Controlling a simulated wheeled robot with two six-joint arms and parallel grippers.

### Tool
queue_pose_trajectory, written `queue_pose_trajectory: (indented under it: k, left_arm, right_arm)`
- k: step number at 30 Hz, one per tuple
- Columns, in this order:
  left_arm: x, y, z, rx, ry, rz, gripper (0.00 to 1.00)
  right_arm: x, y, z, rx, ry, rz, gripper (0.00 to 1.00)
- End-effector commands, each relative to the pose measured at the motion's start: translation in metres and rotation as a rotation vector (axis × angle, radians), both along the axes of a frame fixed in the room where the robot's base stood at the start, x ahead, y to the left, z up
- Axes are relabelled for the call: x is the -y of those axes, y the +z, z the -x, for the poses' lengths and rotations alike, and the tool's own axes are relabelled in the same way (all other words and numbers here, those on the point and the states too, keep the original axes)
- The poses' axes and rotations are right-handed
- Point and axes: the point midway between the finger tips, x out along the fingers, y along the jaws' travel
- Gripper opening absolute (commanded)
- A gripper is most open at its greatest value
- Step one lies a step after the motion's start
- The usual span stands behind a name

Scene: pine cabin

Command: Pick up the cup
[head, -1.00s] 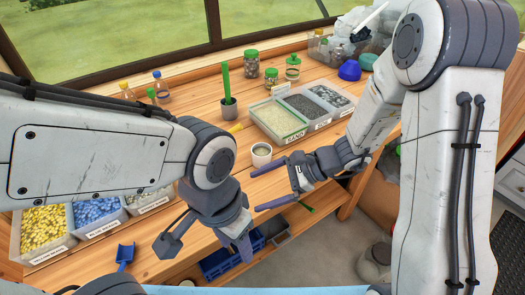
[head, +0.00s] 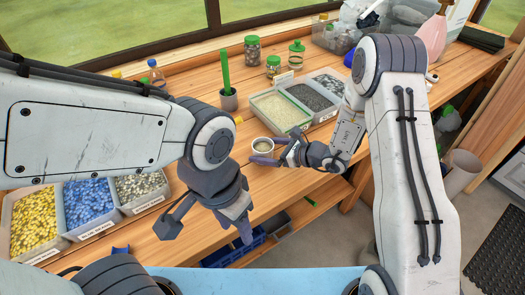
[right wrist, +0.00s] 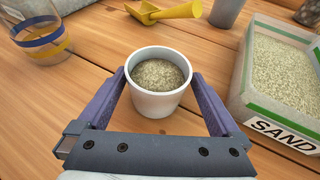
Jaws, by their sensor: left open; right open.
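The cup is small and white, filled with grainy grey-tan material, and stands upright on the wooden bench. It shows in the head view (head: 262,145) and in the right wrist view (right wrist: 158,104). My right gripper (head: 270,152) is open, with its purple fingers on either side of the cup. In the right wrist view the fingers (right wrist: 158,80) flank the cup's walls; I cannot tell whether either touches. My left gripper (head: 243,228) is open and empty, pointing down near the bench's front edge, apart from the cup.
A sand tray (right wrist: 282,85) is right of the cup. A yellow scoop (right wrist: 165,12) lies behind it, and a striped glass jar (right wrist: 38,35) stands at left. Bins of yellow (head: 35,222) and blue pebbles (head: 88,210) sit at the bench's left. Bare planks surround the cup.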

Motion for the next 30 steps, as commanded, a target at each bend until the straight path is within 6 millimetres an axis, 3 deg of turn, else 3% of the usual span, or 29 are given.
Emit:
queue_pose_trajectory:
  k: [6,15,17,21,22,30]
  left_arm:
    - [0.000,0.010,0.000,0.000,0.000,0.000,0.50]
    - [0.000,0.010,0.000,0.000,0.000,0.000,0.50]
    - [0.000,0.010,0.000,0.000,0.000,0.000,0.50]
    - [0.000,0.010,0.000,0.000,0.000,0.000,0.50]
    - [0.000,0.010,0.000,0.000,0.000,0.000,0.50]
    - [0.000,0.010,0.000,0.000,0.000,0.000,0.50]
  right_arm:
    - [-0.028,-0.010,-0.013,0.001,0.004,0.000,1.00]
    - [-0.033,-0.013,-0.016,0.001,0.005,0.001,1.00]
    - [-0.033,-0.013,-0.016,0.001,0.005,0.001,0.81]
    - [-0.033,-0.013,-0.016,0.000,0.004,0.000,0.27]
    - [-0.033,-0.013,-0.016,0.002,0.005,0.000,0.21]
    - [-0.032,-0.011,-0.016,0.002,0.004,0.000,0.21]
